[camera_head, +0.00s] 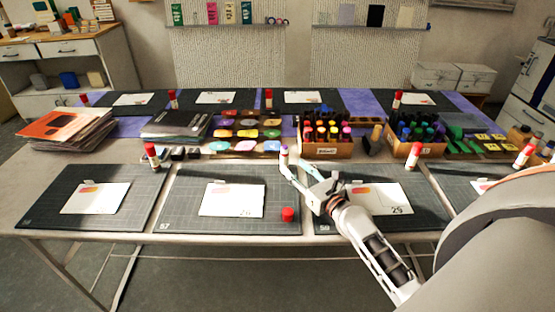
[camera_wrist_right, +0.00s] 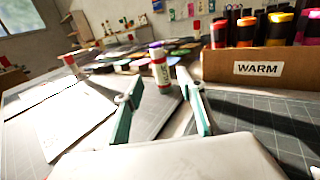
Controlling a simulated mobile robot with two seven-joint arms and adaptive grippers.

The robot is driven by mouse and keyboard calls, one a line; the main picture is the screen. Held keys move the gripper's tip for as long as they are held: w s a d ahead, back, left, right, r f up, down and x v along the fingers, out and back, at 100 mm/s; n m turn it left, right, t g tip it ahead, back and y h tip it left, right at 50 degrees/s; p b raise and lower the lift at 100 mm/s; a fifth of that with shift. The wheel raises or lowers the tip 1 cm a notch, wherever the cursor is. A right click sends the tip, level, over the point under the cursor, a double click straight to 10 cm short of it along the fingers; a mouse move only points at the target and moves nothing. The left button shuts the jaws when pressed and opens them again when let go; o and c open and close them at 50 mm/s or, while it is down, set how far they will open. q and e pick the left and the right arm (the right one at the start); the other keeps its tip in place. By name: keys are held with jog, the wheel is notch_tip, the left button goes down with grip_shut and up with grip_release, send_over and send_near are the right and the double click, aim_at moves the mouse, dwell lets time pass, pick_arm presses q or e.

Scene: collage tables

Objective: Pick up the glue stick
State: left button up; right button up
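An uncapped glue stick (camera_head: 284,154) with a purple top stands upright at the back edge of a dark cutting mat (camera_head: 175,212). In the right wrist view the same glue stick (camera_wrist_right: 161,70) shows a white, red and green body. My right gripper (camera_head: 288,168) is at the glue stick, low over the table. Its fingers are spread, one on each side of the stick, with gaps visible in the wrist view. A loose red cap (camera_head: 288,214) sits on the mat's front right. My left gripper is not in view.
A cardboard box of warm-coloured bottles (camera_head: 327,148) stands close to the right of the gripper. Coloured pads (camera_head: 245,133) lie behind the glue stick. Other red-capped glue sticks (camera_head: 152,156) stand on neighbouring mats. White paper (camera_head: 232,200) lies on the mat.

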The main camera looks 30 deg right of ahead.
aim_at(287, 159)
jog(key=shift+w+r, duration=0.25)
jog(key=shift+w, duration=0.4)
jog(key=shift+w+f, duration=0.1)
jog(key=shift+w, duration=2.95)
grip_shut()
